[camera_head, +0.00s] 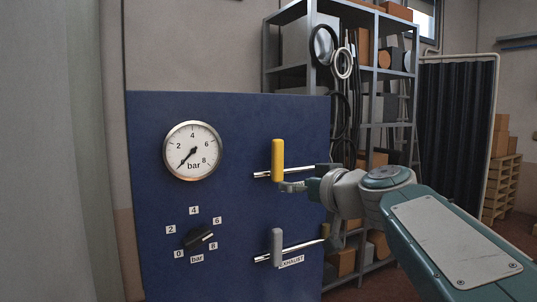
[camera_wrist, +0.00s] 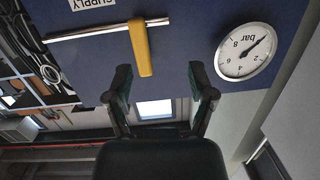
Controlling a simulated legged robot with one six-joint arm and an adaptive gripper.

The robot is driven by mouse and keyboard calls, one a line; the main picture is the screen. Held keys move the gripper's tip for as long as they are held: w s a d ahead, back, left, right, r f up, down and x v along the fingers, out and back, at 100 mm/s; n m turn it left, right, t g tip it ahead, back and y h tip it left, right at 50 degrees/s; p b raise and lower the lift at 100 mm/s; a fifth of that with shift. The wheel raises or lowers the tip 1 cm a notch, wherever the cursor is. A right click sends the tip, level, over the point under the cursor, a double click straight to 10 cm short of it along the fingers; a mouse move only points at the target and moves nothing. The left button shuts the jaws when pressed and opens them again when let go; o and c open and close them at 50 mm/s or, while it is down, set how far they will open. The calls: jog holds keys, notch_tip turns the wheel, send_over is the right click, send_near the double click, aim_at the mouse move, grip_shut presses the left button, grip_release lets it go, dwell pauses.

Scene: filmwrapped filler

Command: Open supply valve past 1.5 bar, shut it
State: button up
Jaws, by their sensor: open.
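The yellow supply valve handle (camera_head: 278,160) stands upright, across its horizontal pipe, on the blue panel (camera_head: 240,125). In the wrist view the handle (camera_wrist: 140,48) hangs from the pipe beside the SUPPLY label (camera_wrist: 92,3). The round pressure gauge (camera_head: 193,150) has its needle at the lower left, near the zero end; the gauge also shows in the wrist view (camera_wrist: 246,52). My gripper (camera_head: 303,180) is at the lower right of the handle. In the wrist view its fingers (camera_wrist: 163,86) are apart, with the handle's free end ahead, closer to the left finger; nothing is gripped.
Below, a grey EXHAUST handle (camera_head: 277,247) stands upright across its own pipe. A black knob (camera_head: 198,238) with a 0 to 8 bar scale sits at the lower left, pointing between 6 and 8. Shelving (camera_head: 270,55) with hoses and boxes stands behind the panel.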

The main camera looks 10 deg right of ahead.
aim_at(281, 151)
jog(key=w+r, duration=0.1)
jog(key=w, duration=0.1)
jog(key=w+r+t, duration=0.1)
jog(key=w+r, duration=0.1)
jog(key=w+r+t, duration=0.1)
jog(key=w, duration=0.1)
jog(key=shift+w+d+r, duration=0.1)
jog(key=shift+d+r, duration=0.05)
jog(key=shift+r, duration=0.1)
jog(key=x, duration=0.4)
jog(key=d+x, duration=0.1)
jog(key=x, duration=0.1)
jog(key=shift+w, duration=0.25)
jog(key=shift+w+a, duration=0.1)
jog(key=shift+w, duration=0.15)
jog(key=shift+w+a, duration=0.1)
jog(key=shift+a, duration=0.25)
jog(key=shift+d, duration=0.2)
grip_shut()
